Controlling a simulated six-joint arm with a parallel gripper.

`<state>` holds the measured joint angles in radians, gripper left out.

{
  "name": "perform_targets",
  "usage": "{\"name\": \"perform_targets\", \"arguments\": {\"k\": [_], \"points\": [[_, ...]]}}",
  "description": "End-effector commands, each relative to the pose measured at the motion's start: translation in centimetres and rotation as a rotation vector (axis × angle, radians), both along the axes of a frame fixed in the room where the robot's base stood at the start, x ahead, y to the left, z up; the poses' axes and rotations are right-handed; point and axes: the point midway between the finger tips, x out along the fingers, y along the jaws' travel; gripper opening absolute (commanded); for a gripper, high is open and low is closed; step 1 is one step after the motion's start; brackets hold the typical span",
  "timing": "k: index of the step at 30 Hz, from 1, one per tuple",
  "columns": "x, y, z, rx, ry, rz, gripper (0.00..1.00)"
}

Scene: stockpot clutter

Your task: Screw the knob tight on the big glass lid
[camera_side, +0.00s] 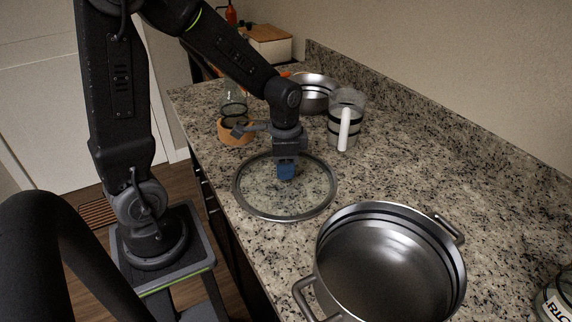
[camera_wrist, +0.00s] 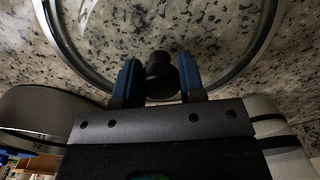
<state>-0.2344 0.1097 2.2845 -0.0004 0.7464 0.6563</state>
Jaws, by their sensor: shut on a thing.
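The big glass lid (camera_side: 256,205) lies on the granite counter left of the large steel pot, its steel rim flat to the counter. It fills the upper part of the wrist view (camera_wrist: 207,12). My gripper (camera_side: 287,172) points straight down over the lid's middle. In the wrist view my gripper (camera_wrist: 159,80) has its two blue fingers on either side of the black knob (camera_wrist: 158,68), shut on it. The knob is at the lid's centre. In the side view the fingers hide the knob, and how tightly it sits cannot be told.
The large open steel pot (camera_side: 388,262) stands close at the front right. A clear measuring jug (camera_side: 345,122) and a steel bowl (camera_side: 317,93) stand behind the lid. A wooden ring-shaped thing (camera_side: 236,138) with glass is at the back left. A labelled jar (camera_side: 555,298) is far right.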

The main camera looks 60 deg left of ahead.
Motion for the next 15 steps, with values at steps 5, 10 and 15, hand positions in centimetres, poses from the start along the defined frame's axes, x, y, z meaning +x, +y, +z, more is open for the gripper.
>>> {"name": "perform_targets", "arguments": {"k": [5, 10, 15], "points": [[-0.1, 0.0, -0.16, 0.0, 0.004, -0.047, 0.08], [-0.11, 0.0, -0.18, 0.0, 0.004, -0.255, 0.08], [-0.12, 0.0, -0.19, -0.001, 0.005, -0.388, 0.08]]}}
